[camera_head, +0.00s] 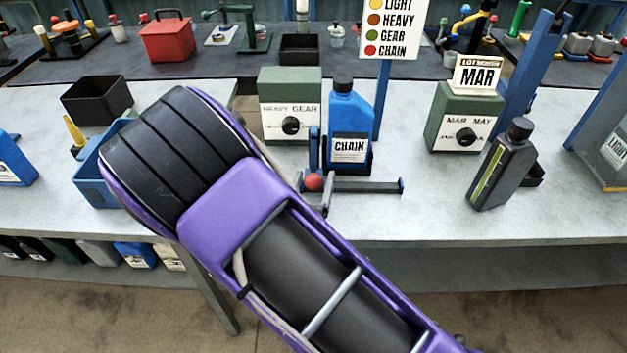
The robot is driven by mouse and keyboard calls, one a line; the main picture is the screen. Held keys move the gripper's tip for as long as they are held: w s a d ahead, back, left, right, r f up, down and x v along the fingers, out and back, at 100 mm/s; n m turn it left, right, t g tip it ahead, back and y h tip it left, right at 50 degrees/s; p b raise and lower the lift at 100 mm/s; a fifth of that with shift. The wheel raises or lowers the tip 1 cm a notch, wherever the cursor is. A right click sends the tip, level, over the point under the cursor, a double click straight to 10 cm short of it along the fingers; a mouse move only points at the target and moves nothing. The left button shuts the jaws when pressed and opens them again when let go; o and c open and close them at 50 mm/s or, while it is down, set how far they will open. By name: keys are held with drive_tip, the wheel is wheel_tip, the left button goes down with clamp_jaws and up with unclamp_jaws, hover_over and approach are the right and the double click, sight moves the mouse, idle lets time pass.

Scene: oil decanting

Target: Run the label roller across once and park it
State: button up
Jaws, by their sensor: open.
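A blue bottle (349,120) with a dark cap and a white CHAIN label stands upright in a dark holder on the pale bench. Directly in front is a low fixture with a dark horizontal bar (365,187), a blue end piece (402,186) and a red ball knob (313,182) at its left. A thin grey rod (327,198) sits beside the knob. This looks like the label roller, at the left end of the bar. My purple and black arm crosses the left and centre foreground. My gripper is not visible.
A HEAVY GEAR dial box (290,106) stands left of the bottle, and a MAR MAY dial box (465,118) to the right. A dark bottle (502,165) leans near the right front. Blue bin (92,180) is partly behind my arm.

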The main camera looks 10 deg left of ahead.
clamp_jaws()
idle(1.4)
